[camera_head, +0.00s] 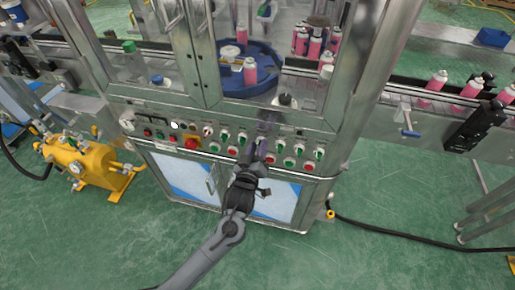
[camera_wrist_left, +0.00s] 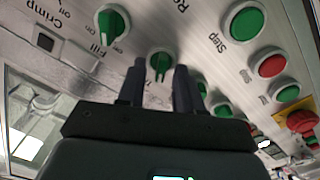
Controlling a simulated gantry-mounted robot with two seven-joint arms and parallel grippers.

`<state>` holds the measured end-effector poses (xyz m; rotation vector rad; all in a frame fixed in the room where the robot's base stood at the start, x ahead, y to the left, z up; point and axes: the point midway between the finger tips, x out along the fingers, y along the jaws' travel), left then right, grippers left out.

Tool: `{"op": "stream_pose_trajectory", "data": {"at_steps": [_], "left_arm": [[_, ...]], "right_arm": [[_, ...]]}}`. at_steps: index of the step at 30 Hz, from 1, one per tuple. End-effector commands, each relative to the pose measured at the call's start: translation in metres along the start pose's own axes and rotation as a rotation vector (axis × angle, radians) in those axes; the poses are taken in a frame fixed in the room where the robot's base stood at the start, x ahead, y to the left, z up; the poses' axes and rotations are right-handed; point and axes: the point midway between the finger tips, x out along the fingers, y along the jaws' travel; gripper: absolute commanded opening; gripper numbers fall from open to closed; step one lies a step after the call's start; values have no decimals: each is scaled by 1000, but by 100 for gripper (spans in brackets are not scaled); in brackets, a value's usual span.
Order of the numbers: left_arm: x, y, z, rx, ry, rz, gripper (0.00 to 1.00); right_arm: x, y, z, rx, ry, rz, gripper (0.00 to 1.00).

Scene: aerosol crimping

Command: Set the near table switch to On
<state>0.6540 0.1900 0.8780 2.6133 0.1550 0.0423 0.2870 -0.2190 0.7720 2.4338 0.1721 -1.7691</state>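My left gripper (camera_head: 257,153) is at the front control panel (camera_head: 170,118) of the machine, among rows of switches and buttons. In the left wrist view, the two dark fingers of the left gripper (camera_wrist_left: 160,66) are apart, one on each side of a small green rotary switch (camera_wrist_left: 160,62). A narrow gap seems to show on both sides of it; contact cannot be told. Its label is mostly hidden by the fingers, so I cannot read its name or setting. Another green rotary switch (camera_wrist_left: 112,24), by the words Fill and Crimp, is left of the fingers. My right gripper is not in view.
A green Step button (camera_wrist_left: 243,20) and a red button (camera_wrist_left: 271,65) lie right of the fingers. A red emergency stop (camera_head: 191,143) is further left on the panel. Pink cans (camera_head: 437,80) stand on the conveyor. A yellow tank (camera_head: 83,165) stands on the floor.

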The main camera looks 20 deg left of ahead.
Motion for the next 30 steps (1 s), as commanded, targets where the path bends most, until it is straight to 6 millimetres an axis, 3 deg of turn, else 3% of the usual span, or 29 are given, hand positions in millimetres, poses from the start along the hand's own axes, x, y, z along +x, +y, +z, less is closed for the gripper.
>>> {"op": "stream_pose_trajectory", "data": {"at_steps": [5, 13, 23, 30], "left_arm": [[0, 0, 0, 0, 0, 0, 35], [0, 0, 0, 0, 0, 0, 0], [0, 0, -1, 14, -1, -1, 0], [0, 3, -3, 105, -2, -1, 0]], "right_arm": [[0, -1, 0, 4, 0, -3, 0], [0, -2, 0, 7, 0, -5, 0], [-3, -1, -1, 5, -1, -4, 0], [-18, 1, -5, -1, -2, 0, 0]]}}
